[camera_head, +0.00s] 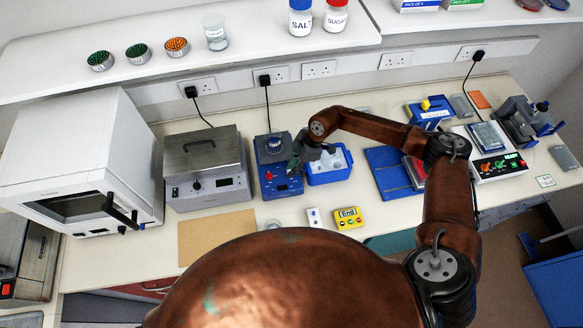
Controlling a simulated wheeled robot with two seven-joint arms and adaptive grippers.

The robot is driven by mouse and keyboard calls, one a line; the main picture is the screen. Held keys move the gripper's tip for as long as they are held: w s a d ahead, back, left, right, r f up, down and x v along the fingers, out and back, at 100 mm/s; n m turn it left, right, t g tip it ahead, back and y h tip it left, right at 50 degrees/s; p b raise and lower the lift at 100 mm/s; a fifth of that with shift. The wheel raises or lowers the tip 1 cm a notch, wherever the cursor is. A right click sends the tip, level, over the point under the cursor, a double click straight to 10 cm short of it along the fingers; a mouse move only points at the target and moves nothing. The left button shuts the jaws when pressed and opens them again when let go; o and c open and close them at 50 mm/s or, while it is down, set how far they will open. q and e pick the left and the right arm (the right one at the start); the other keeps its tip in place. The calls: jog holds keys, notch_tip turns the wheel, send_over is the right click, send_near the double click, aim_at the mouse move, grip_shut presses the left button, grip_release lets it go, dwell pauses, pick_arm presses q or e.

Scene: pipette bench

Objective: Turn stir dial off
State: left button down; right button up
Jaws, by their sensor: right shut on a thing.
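The blue stirrer (265,155) stands on the bench, left of the picture's middle, with a round vessel (274,143) on its top plate. A red knob (269,176) shows at the left of its front panel. My right gripper (293,165) reaches in from the right and is shut at the right side of the stirrer's front. It hides what it grips, which looks like the dial there. The dial's setting cannot be read. My left gripper is not in view.
A blue tray (330,176) with pale contents sits close to the right of the stirrer, under my wrist. A grey hot bath (205,185) stands to its left. A yellow timer (348,218) and a small white device (313,218) lie in front.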

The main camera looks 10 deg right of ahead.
grip_shut()
jog(key=shift+n, duration=0.3)
jog(key=n+b, duration=0.1)
jog(key=n+g+b, duration=0.1)
jog(key=n, duration=0.1)
jog(key=shift+w+f+g, duration=0.1)
jog(key=shift+w+g, duration=0.1)
jog(key=shift+g, duration=0.1)
jog(key=n+g+h+b, duration=0.1)
jog(key=n+b, duration=0.2)
jog(key=n, duration=0.2)
jog(key=shift+w+a, duration=0.1)
jog(key=n+h+b, duration=0.1)
jog(key=n+b, duration=0.1)
jog(key=n+g+b, duration=0.1)
jog(key=n, duration=0.2)
jog(key=shift+a+g+h+b, duration=0.15)
jog(key=shift+g+h+b, duration=0.15)
jog(key=shift+h+b, duration=0.1)
jog(key=shift+n+h+b, duration=0.8)
jog(key=shift+n+b, duration=0.25)
jog(key=shift+n, duration=1.05)
